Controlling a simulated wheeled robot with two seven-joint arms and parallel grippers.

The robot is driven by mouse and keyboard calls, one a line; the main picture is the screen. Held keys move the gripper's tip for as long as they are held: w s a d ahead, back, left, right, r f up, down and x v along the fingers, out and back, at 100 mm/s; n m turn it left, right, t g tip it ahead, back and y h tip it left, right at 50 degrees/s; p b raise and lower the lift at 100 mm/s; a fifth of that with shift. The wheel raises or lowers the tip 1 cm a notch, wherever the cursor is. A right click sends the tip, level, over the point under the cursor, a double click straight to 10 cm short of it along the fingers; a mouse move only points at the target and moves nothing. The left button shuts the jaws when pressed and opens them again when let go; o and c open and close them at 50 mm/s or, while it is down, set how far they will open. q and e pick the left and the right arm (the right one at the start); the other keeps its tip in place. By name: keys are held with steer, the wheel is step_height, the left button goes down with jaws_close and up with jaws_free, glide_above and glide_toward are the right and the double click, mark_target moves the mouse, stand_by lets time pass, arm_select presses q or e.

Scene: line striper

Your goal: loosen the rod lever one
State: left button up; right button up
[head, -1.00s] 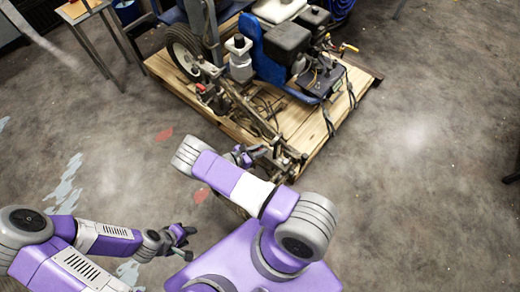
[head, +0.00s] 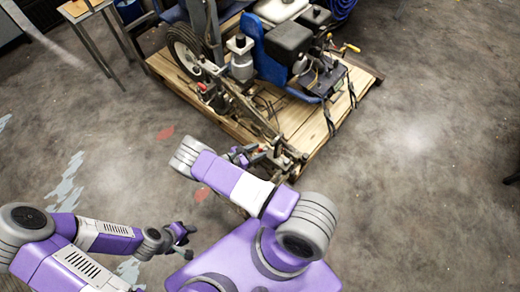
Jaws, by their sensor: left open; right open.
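The line striper (head: 288,45) stands on a wooden pallet, with its metal rod frame (head: 245,112) reaching toward me at the pallet's near edge. Small levers (head: 277,145) show at the near end of this frame; I cannot tell which is rod lever one. My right gripper (head: 243,154) is beside this near end, partly hidden behind my own arm. It is open, and I cannot tell whether it touches a lever. My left gripper (head: 186,240) is open and empty over the floor, well apart from the striper.
The wooden pallet (head: 315,135) carries the striper. A small table (head: 83,10) with metal legs stands at the upper left. Blue-grey and red paint marks lie on the floor at the left.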

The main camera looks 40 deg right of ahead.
steer(key=p+v, duration=0.1)
steer(key=v, duration=0.4)
steer(key=shift+a+r, duration=0.15)
steer(key=shift+a, duration=0.2)
